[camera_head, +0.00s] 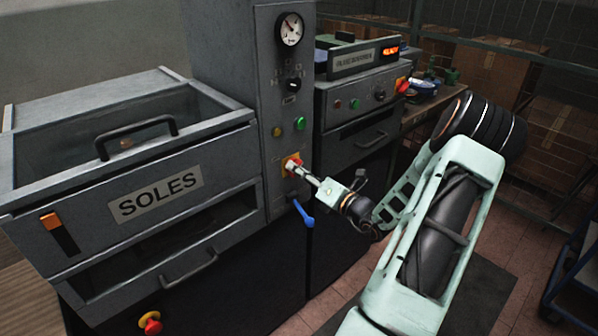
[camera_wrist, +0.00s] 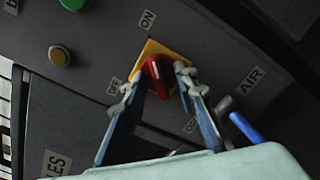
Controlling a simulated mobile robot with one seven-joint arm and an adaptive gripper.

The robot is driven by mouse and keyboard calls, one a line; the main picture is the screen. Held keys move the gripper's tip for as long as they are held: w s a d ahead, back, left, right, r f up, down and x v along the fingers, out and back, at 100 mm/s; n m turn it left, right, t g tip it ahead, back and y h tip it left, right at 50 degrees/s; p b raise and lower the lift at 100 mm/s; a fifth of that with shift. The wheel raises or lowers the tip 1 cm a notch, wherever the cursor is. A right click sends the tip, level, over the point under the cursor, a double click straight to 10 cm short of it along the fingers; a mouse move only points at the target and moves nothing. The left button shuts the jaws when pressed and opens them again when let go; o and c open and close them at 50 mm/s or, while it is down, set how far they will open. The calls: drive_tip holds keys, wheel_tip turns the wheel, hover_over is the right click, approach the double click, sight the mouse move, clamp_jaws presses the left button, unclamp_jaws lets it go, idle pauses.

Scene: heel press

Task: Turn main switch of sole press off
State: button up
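The sole press's main switch is a red knob (camera_wrist: 157,72) on a yellow plate (camera_wrist: 150,48), on the grey control column. In the wrist view an ON label (camera_wrist: 148,20) is above it and an OFF label (camera_wrist: 113,87) to its left. The knob's long side runs roughly toward ON. My gripper (camera_wrist: 159,76) is open, with one fingertip on each side of the knob and small gaps showing. Contact cannot be told. In the head view my gripper (camera_head: 299,166) reaches the switch from the right and partly covers it.
A blue lever (camera_head: 303,213) hangs just below the switch, by an AIR label (camera_wrist: 250,79). Green (camera_head: 300,123) and yellow (camera_head: 277,132) buttons are above. The SOLES drawer (camera_head: 155,195) is to the left, another machine (camera_head: 362,110) to the right.

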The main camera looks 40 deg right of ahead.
drive_tip(key=shift+w, duration=0.1)
clamp_jaws()
drive_tip(key=shift+n, duration=0.3)
drive_tip(key=n+b, duration=1.6)
drive_tip(key=n, duration=0.1)
drive_tip(key=shift+f, duration=0.1)
idle(0.3)
idle(0.3)
